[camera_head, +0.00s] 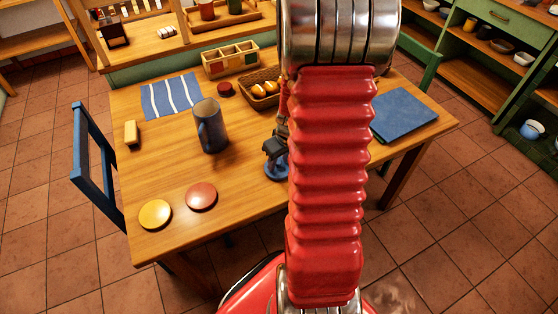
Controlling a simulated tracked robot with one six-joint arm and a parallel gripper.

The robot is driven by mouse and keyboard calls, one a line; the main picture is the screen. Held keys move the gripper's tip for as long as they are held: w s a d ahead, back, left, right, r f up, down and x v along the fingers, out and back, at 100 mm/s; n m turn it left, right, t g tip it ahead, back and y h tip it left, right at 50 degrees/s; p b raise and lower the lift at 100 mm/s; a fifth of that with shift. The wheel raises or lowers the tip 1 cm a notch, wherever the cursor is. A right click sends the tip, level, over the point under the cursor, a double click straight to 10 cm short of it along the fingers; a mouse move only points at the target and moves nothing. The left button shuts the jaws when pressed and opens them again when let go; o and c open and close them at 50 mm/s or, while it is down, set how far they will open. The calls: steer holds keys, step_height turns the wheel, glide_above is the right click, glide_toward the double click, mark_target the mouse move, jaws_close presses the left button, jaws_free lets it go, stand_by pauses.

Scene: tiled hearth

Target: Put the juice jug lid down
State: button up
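The grey-blue jug (211,128) with a handle stands upright near the middle of the wooden table (180,165). My gripper (274,152) is small and dark in this view, right of the jug and partly hidden by my red arm. Directly under its fingers is a blue, disc-like piece (275,171), which looks like the juice jug lid held by its top. Its right side is hidden behind my arm. I cannot tell whether the lid touches the table.
A yellow disc (155,214) and a red disc (201,197) lie at the front left. A yellow block (132,134), striped cloth (171,96), dark red piece (225,88), compartment box (230,59), bread basket (260,88) and blue book (402,114) surround clear tabletop.

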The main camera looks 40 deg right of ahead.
steer(key=v, duration=1.2)
steer(key=shift+r, duration=0.15)
stand_by(0.7)
steer(key=a+r+n+t, duration=0.1)
steer(key=a+r, duration=0.9)
steer(key=a, duration=0.5)
steer(key=s+a+r+t, duration=0.1)
steer(key=s+a+r, duration=0.2)
steer(key=a, duration=0.3)
steer(key=s+a+r, duration=0.2)
steer(key=s+a, duration=0.1)
steer(key=a, duration=0.3)
steer(key=shift+s+r+t, duration=0.2)
steer(key=shift+r+t, duration=0.2)
steer(key=shift+d, duration=0.1)
